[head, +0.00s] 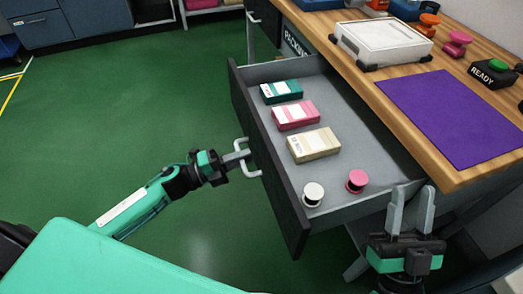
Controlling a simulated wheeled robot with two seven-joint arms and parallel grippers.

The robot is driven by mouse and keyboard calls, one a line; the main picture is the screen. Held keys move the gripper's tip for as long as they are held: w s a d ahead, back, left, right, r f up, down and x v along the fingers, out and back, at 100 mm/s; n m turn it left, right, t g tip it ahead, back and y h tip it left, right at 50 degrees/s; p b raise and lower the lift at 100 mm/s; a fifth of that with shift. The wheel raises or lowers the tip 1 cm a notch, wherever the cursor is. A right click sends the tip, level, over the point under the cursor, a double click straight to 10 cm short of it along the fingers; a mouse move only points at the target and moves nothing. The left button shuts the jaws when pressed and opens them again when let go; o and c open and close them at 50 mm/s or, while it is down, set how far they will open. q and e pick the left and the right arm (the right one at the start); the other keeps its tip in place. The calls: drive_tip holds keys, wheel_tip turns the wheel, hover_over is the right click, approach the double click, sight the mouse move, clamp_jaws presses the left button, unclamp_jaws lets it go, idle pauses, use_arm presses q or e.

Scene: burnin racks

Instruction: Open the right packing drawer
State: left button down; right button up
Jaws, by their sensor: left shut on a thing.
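The packing drawer (369,143) is pulled out from under the wooden workbench, with its grey interior showing. Its dark front panel (266,158) faces left and carries a pale bar handle (256,172). My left gripper (240,157) is at this handle, shut on it. Inside the drawer lie a teal box (281,92), a pink box (295,115) and a tan box (313,145). A white spool (313,194) and a pink spool (357,181) stand nearer me. My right gripper (411,211) is open and empty, pointing up in front of the drawer's near side.
The wooden benchtop (465,173) holds a purple mat (452,115), a white case (382,42), a READY button box (494,73), and orange and pink spools. Another drawer front (264,18) is at the back. The green floor (130,120) on the left is clear.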

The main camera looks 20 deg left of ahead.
use_arm(q)
drive_tip(key=shift+r+v, duration=0.1)
drive_tip(key=shift+v, duration=0.5)
drive_tip(key=shift+r+v, duration=0.15)
drive_tip(key=shift+v, duration=0.5)
use_arm(e)
drive_tip(key=shift+w+a+f+g, duration=0.1)
drive_tip(key=shift+w+f+g, duration=0.05)
drive_tip(key=shift+f+g, duration=0.15)
use_arm(q)
drive_tip(key=c, duration=1.6)
unclamp_jaws()
drive_tip(key=shift+o, duration=0.2)
